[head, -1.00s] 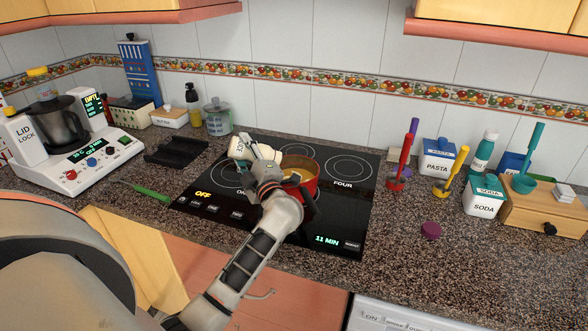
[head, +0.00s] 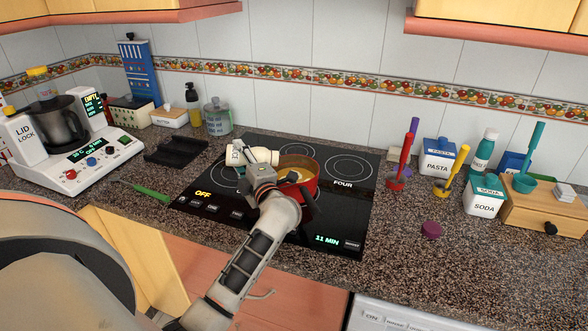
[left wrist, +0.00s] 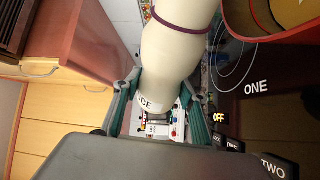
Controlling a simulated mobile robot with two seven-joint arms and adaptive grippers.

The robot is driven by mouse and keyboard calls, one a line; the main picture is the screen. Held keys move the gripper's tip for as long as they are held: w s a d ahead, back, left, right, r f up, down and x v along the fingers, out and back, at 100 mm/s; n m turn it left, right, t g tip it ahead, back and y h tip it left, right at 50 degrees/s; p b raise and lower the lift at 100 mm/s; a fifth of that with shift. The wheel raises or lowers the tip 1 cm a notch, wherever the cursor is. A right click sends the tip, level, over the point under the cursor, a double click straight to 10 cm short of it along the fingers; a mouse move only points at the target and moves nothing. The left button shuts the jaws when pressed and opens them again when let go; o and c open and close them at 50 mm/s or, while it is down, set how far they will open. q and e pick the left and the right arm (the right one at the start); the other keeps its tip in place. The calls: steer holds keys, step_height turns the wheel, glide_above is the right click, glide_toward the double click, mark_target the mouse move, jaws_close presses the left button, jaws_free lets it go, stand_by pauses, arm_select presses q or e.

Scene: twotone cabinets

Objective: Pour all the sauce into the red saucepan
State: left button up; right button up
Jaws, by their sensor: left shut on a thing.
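The white sauce bottle (head: 258,156) lies about level in the head view, its narrower end toward the red saucepan (head: 311,188). My left gripper (left wrist: 157,104) is shut around the bottle's labelled part; the bottle (left wrist: 176,52) and its purple ring show in the left wrist view. In the head view the left gripper (head: 260,170) is at the saucepan's left side and hides part of it. The saucepan's red rim (left wrist: 232,22) is at the upper right of the left wrist view. The pan's inside looks yellowish, with a small pale patch I cannot identify. My right gripper is not in view.
The saucepan stands on the black cooktop (head: 340,215). A purple round lid (head: 430,230) lies on the counter to the right. Standing utensils (head: 400,165) and pasta and soda boxes (head: 484,197) are farther right. A blender machine (head: 75,145) stands at left.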

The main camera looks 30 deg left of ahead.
arm_select(q)
steer(key=n, duration=0.1)
steer(key=f+n, duration=0.1)
steer(key=f+n+h, duration=0.1)
steer(key=shift+w+d, duration=0.25)
steer(key=f+n, duration=0.1)
steer(key=f+n+h+b, duration=0.1)
steer(key=n, duration=0.1)
steer(key=f+n+h+b, duration=0.1)
steer(key=n, duration=0.1)
steer(key=shift+w+d+f, duration=0.3)
steer(key=shift+w+d, duration=0.05)
steer(key=shift+d, duration=0.05)
steer(key=n, duration=0.1)
steer(key=f+h+b, duration=0.1)
steer(key=f+n+h+b, duration=0.1)
steer(key=shift+w+d+n, duration=0.25)
steer(key=shift+n, duration=0.05)
steer(key=shift+r, duration=0.1)
